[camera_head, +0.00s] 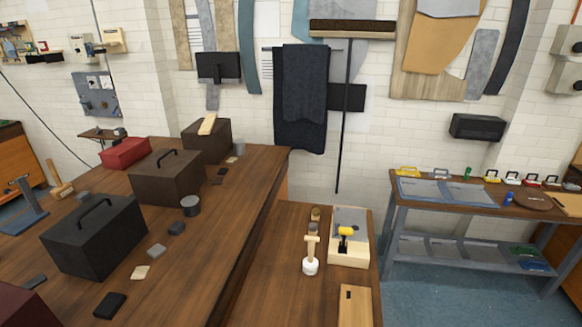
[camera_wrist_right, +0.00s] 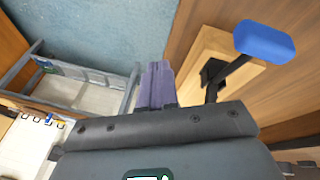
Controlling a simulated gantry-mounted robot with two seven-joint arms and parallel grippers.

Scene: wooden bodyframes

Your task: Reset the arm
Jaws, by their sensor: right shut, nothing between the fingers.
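My right gripper (camera_wrist_right: 157,85) shows in the right wrist view, with its purple fingers together and nothing between them. Beside it on the right, a blue-ended tool (camera_wrist_right: 264,41) with a dark shaft stands over a pale wooden block (camera_wrist_right: 205,60). The fingers look apart from the tool. Past the fingertips are the blue floor and the edge of a brown wooden surface. Neither gripper shows in the head view, and my left gripper is in no view.
In the head view, a wooden bench holds a black toolbox (camera_head: 95,237) and a brown toolbox (camera_head: 168,178). A grey-legged workbench (camera_head: 395,225) stands right, with floor between.

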